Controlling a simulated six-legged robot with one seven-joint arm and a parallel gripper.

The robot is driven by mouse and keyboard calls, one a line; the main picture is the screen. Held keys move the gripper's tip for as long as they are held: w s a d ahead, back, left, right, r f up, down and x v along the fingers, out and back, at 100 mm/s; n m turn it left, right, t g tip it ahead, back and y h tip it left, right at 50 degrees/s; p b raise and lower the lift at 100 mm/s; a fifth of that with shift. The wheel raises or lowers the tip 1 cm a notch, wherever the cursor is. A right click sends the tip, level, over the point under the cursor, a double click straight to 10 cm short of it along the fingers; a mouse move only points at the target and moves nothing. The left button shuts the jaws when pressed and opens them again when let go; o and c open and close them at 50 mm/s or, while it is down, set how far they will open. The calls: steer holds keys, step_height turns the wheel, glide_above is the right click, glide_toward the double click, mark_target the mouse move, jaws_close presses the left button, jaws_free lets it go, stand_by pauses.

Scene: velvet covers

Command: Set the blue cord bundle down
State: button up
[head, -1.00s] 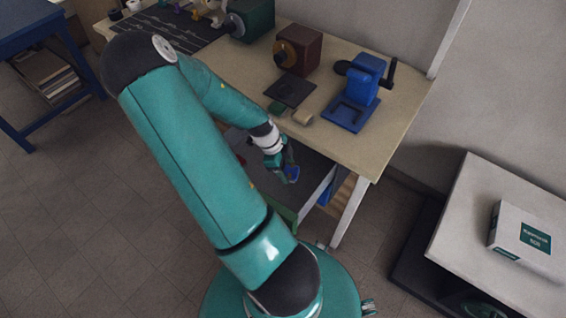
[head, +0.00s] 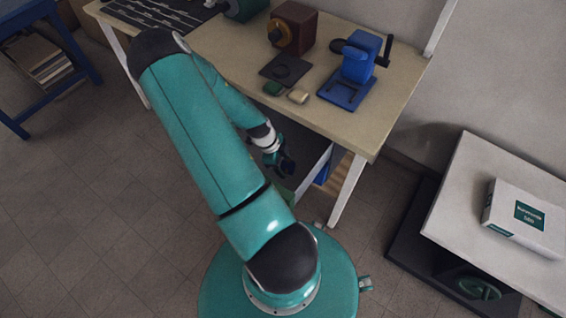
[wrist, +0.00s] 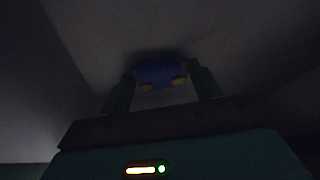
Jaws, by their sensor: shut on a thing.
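The blue cord bundle (wrist: 160,72) is between the two dark fingers of my gripper (wrist: 163,82) in the wrist view, with tan bits at its lower corners. My gripper is shut on it. A plain grey surface lies beyond the bundle; the view is too dark to tell whether they touch. In the head view my gripper (head: 287,163) is in front of the workbench (head: 395,105), near its front edge and in shadow. The bundle is hard to make out there.
A bench leg (head: 348,190) is right of my gripper. A white box (head: 525,217) lies on a pale table at right.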

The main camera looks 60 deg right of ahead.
steer(key=o, duration=1)
